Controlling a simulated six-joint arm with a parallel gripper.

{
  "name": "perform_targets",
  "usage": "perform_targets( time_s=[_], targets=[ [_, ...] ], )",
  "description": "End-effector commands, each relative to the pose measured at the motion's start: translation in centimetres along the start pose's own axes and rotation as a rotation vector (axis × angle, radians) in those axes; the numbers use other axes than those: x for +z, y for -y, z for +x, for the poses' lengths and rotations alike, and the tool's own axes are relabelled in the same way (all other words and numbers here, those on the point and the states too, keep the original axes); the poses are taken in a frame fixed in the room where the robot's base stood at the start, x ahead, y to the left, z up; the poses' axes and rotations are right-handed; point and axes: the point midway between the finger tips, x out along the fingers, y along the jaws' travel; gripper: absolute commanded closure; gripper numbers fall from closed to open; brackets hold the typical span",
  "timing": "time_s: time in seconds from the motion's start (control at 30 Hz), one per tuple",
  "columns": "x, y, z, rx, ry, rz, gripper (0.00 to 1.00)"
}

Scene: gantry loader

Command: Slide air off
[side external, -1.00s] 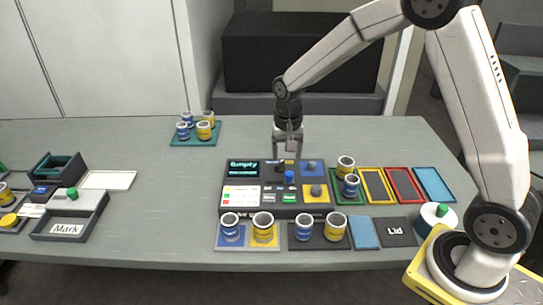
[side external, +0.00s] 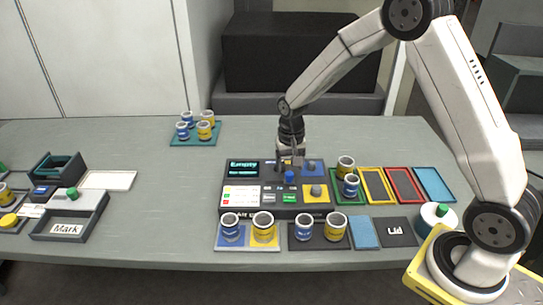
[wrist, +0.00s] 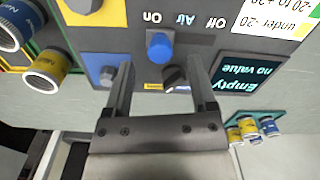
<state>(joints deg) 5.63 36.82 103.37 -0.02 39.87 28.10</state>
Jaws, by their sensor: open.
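The air slider has a blue knob (wrist: 160,46) on the dark control panel. In the wrist view the labels "On", "Air" and "Off" appear upside down beside it, and the knob sits nearer "On", at the left. The blue knob also shows in the side external view (side external: 289,176). My gripper (wrist: 157,68) is open and empty, its fingers apart over the panel. A dark knob (wrist: 174,77) shows between the fingers, and the blue knob lies just beyond them. In the side external view my gripper (side external: 291,165) is low over the panel's back edge; contact cannot be told.
The panel display (side external: 243,168) reads "Empty". A grey knob on a blue plate (wrist: 107,76) is close beside the left finger. Several blue and yellow cans stand in front and right of the panel. A green tray (side external: 181,141) holds more cans.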

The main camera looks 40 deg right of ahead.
Motion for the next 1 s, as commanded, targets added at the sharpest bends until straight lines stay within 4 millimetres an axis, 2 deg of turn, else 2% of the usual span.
perform_targets(
  time_s=[0.23,0.57,0.6,0.67,0.8,0.83,1.0],
  targets=[
    [0.0,0.0,2.0,0.000,-0.001,0.000,0.27],
    [0.0,0.0,2.3,-0.001,-0.001,0.000,0.27],
    [0.0,0.0,2.3,-0.001,-0.001,0.000,0.34],
    [0.0,0.0,2.3,-0.001,-0.001,0.000,0.53],
    [0.0,0.0,2.3,-0.001,-0.001,0.000,0.97],
    [0.0,0.0,2.3,-0.001,-0.001,0.000,1.00],
    [0.0,0.0,2.3,-0.001,-0.001,0.000,1.00]
  ],
)
